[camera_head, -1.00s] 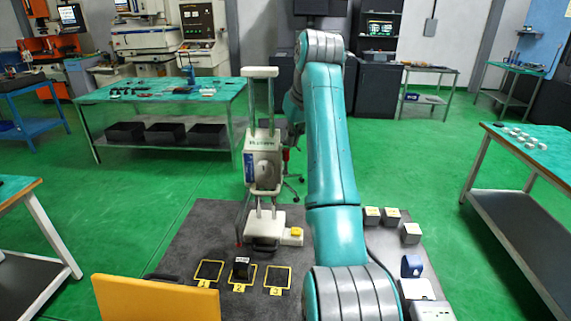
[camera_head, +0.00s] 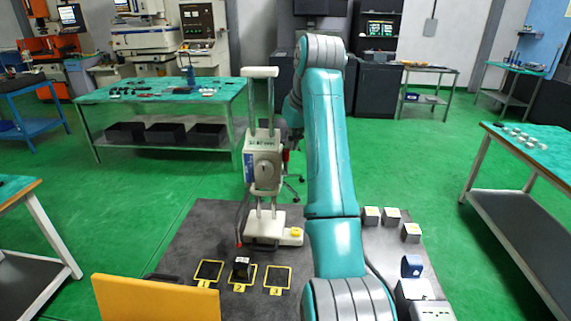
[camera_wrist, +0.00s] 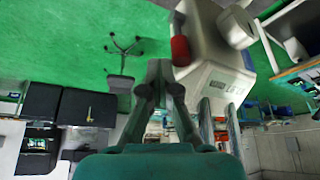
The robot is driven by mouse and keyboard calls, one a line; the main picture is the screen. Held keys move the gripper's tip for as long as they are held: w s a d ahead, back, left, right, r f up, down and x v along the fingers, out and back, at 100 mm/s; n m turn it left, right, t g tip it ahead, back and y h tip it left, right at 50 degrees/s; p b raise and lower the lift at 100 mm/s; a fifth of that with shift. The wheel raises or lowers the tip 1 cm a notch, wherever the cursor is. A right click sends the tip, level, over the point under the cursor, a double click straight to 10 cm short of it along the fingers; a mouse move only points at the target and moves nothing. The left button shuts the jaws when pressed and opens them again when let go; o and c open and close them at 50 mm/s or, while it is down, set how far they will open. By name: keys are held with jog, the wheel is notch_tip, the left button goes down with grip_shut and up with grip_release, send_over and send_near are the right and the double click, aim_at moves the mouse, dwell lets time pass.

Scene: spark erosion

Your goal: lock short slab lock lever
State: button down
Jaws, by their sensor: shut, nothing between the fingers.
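A pale upright device (camera_head: 263,165) with a round front knob (camera_head: 266,173) and two posts stands on the dark platform, left of my arm. A small red-ended lever (camera_head: 286,157) shows at its right side, partly hard to make out. In the wrist view the device's body (camera_wrist: 215,75) is upside down, and the red lever end (camera_wrist: 180,50) is large and near. My gripper (camera_wrist: 160,68) is shut and empty, its tips just left of and below the red end in that picture. I cannot tell whether they touch.
On the platform (camera_head: 190,240) are numbered yellow-framed squares (camera_head: 209,271), one with a dark block (camera_head: 241,268). Several grey blocks (camera_head: 391,215) and a blue item (camera_head: 411,266) lie right of my arm. A yellow panel (camera_head: 155,299) is in front.

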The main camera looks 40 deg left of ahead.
jog(key=shift+s+d+f, duration=0.1)
jog(key=shift+s+d, duration=0.25)
jog(key=shift+s, duration=0.25)
jog(key=shift+s+d, duration=0.3)
jog(key=shift+s, duration=0.25)
jog(key=shift+d, duration=0.15)
